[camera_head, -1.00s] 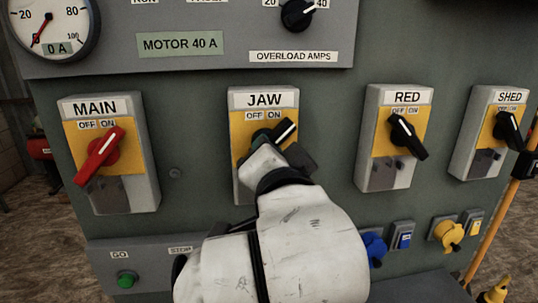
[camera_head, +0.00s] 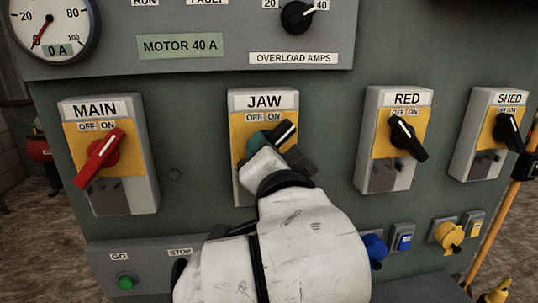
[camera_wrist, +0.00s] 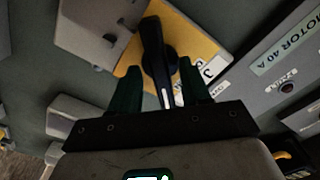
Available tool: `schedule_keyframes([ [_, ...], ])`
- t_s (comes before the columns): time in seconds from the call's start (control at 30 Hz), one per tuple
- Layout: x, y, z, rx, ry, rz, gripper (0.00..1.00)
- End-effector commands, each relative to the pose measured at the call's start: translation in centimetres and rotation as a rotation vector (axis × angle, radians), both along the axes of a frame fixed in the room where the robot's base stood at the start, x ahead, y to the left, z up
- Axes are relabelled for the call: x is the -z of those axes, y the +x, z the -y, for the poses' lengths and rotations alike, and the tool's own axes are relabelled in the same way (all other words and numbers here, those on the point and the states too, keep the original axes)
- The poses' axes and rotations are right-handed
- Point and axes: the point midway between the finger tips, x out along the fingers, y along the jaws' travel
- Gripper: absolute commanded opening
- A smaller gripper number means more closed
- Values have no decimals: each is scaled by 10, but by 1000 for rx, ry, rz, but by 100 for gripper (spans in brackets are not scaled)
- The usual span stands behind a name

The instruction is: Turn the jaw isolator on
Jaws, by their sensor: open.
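The jaw isolator (camera_head: 241,174) is a grey box with a yellow plate under a JAW label. Its black handle (camera_head: 285,131) has a white line that points to the upper right, on the ON side. My gripper (camera_head: 268,150) is in front of this box and hides much of the handle and the lower plate. In the wrist view, my gripper's two dark fingers (camera_wrist: 159,78) are apart, one on each side of the black handle (camera_wrist: 152,45). I cannot tell whether either finger touches it.
The MAIN isolator (camera_head: 139,195) to the left has a red handle pointing to ON. The RED isolator (camera_head: 382,180) and SHED isolator (camera_head: 464,165) stand to the right with black handles. An overload amps knob (camera_head: 298,16) is above. Buttons and blue and yellow sockets are below.

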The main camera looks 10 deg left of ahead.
Motion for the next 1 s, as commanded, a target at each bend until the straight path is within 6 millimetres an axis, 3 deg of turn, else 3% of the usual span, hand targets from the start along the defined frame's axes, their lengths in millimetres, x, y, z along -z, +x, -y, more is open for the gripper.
schedule_keyframes([
  [0.17, 1, -19, 5, -1, 0, 2, 47],
  [0.6, 1, -92, 26, -1, 0, 0, 47],
  [1.0, 1, -103, 29, 0, 0, -1, 47],
])
